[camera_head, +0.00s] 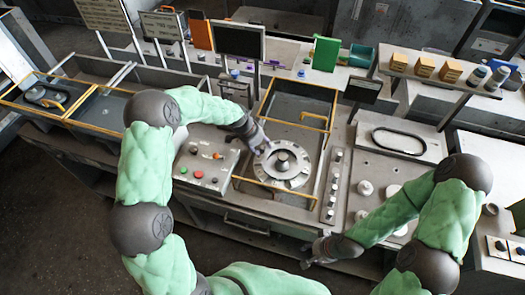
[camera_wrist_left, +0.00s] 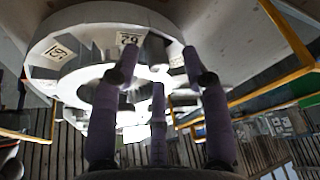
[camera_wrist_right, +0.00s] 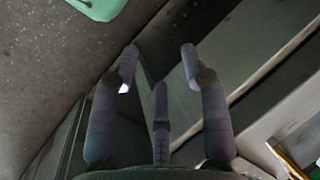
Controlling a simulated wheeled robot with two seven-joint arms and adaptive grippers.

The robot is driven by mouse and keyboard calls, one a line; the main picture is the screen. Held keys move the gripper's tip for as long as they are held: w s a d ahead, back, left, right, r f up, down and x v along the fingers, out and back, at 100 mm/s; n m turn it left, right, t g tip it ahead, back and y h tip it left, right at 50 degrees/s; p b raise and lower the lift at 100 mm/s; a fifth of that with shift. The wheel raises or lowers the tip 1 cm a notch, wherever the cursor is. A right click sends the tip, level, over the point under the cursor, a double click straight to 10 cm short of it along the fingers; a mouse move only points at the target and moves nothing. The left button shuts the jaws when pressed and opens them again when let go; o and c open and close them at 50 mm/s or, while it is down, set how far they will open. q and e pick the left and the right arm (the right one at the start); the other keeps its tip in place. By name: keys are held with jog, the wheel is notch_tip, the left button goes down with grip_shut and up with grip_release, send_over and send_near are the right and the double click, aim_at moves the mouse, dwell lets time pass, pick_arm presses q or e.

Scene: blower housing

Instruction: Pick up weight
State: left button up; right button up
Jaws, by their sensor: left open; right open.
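A round grey metal disc (camera_head: 268,171) with a short cylinder (camera_head: 283,158) at its centre lies on the middle station; I cannot tell for sure which part is the weight. My left gripper (camera_head: 263,147) is over the disc's upper left edge, left of the cylinder. In the left wrist view the disc (camera_wrist_left: 60,35) with number labels fills the upper left, and the open, empty fingers (camera_wrist_left: 158,65) are close to it; contact is unclear. My right gripper (camera_head: 308,259) is open and empty in front of the bench; its fingers (camera_wrist_right: 158,68) also show in the right wrist view.
Yellow rails (camera_head: 265,105) frame the middle station. A button panel (camera_head: 207,165) stands left of the disc and a knob strip (camera_head: 333,185) right of it. White knobbed pieces (camera_head: 364,188) stand further right. A dark screen (camera_head: 239,41) rises behind. Floor is free in front.

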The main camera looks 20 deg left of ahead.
pick_arm(q)
jog(key=shift+d+f, duration=0.15)
jog(key=shift+f, duration=0.2)
grip_shut()
jog(key=shift+r, duration=0.15)
